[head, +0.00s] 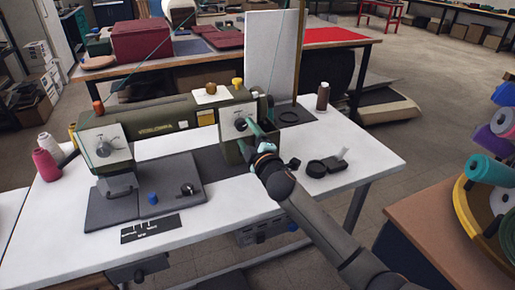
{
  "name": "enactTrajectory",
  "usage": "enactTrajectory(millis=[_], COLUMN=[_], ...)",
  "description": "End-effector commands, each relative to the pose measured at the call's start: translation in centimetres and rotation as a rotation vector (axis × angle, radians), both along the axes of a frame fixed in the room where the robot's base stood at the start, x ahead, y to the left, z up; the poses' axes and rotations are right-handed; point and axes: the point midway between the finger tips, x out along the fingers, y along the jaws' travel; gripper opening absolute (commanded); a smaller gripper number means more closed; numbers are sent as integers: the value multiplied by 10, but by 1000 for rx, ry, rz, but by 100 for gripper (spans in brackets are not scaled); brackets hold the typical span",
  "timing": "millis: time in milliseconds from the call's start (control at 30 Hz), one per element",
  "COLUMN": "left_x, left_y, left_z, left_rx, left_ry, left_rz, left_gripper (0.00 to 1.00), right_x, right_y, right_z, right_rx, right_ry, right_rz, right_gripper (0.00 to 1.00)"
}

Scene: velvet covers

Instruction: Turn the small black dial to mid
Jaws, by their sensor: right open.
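A green sewing machine (165,112) stands on a white table. A small black dial (240,124) is on the white plate of its right-hand column. A larger dark dial (103,149) is on the white plate at its left end. My right gripper (245,135) has teal fingers, spread apart in front of the right column. One finger is close beside the small dial and partly covers it; I cannot tell whether they touch. The dial's pointer and its marks are too small to read. My left gripper is out of view.
The white table (360,150) has bare room at its right. Pink thread (46,165) is at the left. A white panel (270,50) rises behind the machine. Coloured rolls (490,170) are at the far right.

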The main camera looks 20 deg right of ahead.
Motion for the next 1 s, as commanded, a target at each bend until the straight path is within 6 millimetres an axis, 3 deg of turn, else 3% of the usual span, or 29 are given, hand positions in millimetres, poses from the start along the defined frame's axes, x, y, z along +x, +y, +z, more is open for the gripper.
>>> enactTrajectory(millis=[300, 500, 1000], left_x=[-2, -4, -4], left_y=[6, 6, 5], left_z=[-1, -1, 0], left_rx=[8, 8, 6], left_ry=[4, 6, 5], left_rz=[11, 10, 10], left_gripper=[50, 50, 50], right_x=[-55, -77, -85], right_y=[-2, -3, -3], right_z=[-1, 0, 0], right_rx=[-2, -3, -2], right_ry=[1, 0, 0], right_rz=[2, 0, -1], right_gripper=[74, 74, 74])
